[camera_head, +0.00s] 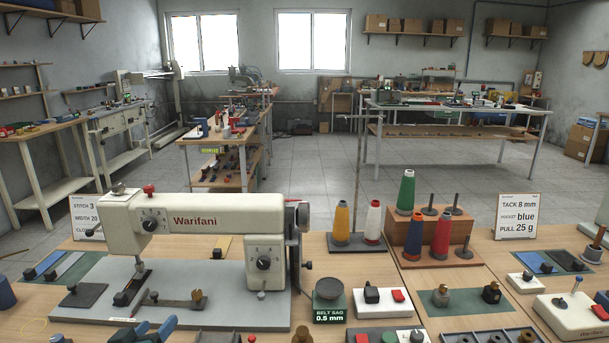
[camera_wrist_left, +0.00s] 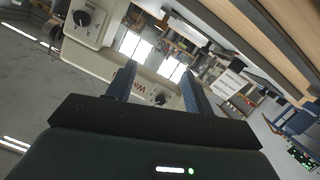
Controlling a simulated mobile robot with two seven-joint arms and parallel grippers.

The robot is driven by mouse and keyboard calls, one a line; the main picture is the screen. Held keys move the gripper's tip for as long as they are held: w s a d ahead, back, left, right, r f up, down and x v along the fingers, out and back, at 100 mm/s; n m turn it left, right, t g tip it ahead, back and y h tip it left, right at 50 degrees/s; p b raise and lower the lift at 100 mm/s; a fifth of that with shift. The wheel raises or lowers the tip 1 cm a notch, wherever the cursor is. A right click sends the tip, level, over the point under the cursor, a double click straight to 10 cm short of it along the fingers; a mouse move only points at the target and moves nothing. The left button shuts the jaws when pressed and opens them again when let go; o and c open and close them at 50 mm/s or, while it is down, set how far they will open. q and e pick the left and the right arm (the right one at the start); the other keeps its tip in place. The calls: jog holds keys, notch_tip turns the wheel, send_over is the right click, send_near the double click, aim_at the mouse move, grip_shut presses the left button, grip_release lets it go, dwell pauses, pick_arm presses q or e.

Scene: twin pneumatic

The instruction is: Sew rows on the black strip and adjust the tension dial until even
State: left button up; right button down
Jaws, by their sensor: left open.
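A cream sewing machine (camera_head: 195,222) marked Warifani stands on a grey base plate (camera_head: 225,285). One black dial (camera_head: 149,225) is on its left end and another (camera_head: 263,262) on its right head; I cannot tell which sets tension. Both dials show in the left wrist view (camera_wrist_left: 82,18), tilted. A flat dark piece (camera_head: 84,295) lies on the plate's left; I cannot tell whether it is the black strip. My left gripper (camera_head: 155,325) is at the bottom edge, in front of the plate, its blue fingers open and empty (camera_wrist_left: 158,85). My right gripper is not seen.
Blue and grey strips lie on a dark mat (camera_head: 62,267) at left, near a stitch card (camera_head: 85,217). Thread cones (camera_head: 373,222) and a wooden block (camera_head: 430,240) stand right of the machine. A belt sag gauge (camera_head: 329,302) and a switch box (camera_head: 380,300) are in front of them.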

pick_arm(q)
jog(key=s+d+f+m+g+h+p, duration=0.1)
jog(key=s+d+f+m, duration=0.1)
jog(key=s+d, duration=0.3)
jog(key=s+d+f+m+g+p, duration=0.1)
jog(key=s+d+f, duration=0.4)
jog(key=s, duration=0.5)
jog(key=s+d+f+m+g+h+p, duration=0.1)
jog(key=s+d+f+m+g, duration=0.1)
jog(key=s+d, duration=0.5)
notch_tip(320, 180, down, 2)
jog(key=shift+s+f+m+g+h, duration=0.15)
jog(key=shift+m+g+h, duration=0.15)
jog(key=shift+m, duration=0.3)
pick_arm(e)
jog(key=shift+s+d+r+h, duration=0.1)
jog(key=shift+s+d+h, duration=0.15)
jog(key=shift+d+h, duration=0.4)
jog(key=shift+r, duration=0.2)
